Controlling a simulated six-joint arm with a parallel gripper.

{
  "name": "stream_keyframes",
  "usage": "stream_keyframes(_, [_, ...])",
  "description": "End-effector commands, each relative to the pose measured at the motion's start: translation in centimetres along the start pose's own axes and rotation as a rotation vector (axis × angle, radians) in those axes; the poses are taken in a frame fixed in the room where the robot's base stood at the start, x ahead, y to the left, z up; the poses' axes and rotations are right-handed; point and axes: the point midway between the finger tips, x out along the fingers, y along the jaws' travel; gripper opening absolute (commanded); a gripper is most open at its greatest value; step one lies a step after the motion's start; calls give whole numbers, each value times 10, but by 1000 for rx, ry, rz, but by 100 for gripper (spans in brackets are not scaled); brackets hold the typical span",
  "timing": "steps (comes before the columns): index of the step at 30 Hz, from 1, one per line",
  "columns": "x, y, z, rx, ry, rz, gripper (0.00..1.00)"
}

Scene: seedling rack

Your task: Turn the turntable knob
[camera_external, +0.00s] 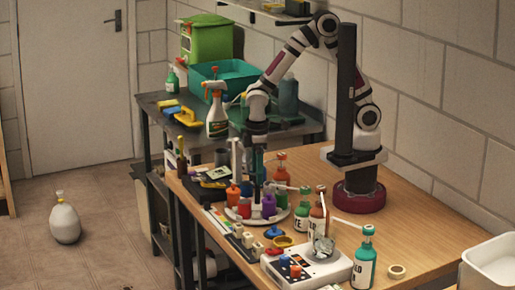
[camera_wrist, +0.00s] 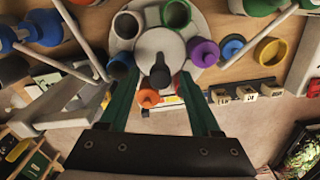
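The turntable is a pale round disc (camera_wrist: 145,8) with coloured pots around a raised light hub (camera_wrist: 160,45); its rim also shows in the external view (camera_external: 284,214). A dark knob (camera_wrist: 160,73) stands up from the hub in the wrist view. My gripper (camera_wrist: 158,76) is open, with its two green fingers well apart on either side of the knob. I see nothing held between them. In the external view my gripper (camera_external: 257,182) points straight down over the turntable among the pots, and the knob cannot be made out there.
Orange (camera_wrist: 148,98) and purple (camera_wrist: 203,52) pots stand close to the fingers. Several bottles (camera_external: 364,262) stand to the right of the turntable. A white box with buttons (camera_external: 325,270) and small labelled blocks (camera_wrist: 246,92) are nearby. The table's right side has free room.

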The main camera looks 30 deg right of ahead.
Motion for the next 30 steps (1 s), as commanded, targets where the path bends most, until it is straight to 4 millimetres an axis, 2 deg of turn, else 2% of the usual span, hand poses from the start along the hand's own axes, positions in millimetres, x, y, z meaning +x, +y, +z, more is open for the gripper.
stream_keyframes(5, [-1,0,0,0,0,0,64])
stream_keyframes(8, [-10,0,-1,-1,3,0,64])
stream_keyframes(11, [-34,0,-1,0,7,0,64])
stream_keyframes(18, [-112,0,-1,0,7,0,64])
stream_keyframes(21, [-135,0,-1,0,6,0,64])
stream_keyframes(25, [-153,0,0,-1,2,0,64])
stream_keyframes(30, [-158,0,0,0,0,0,64])
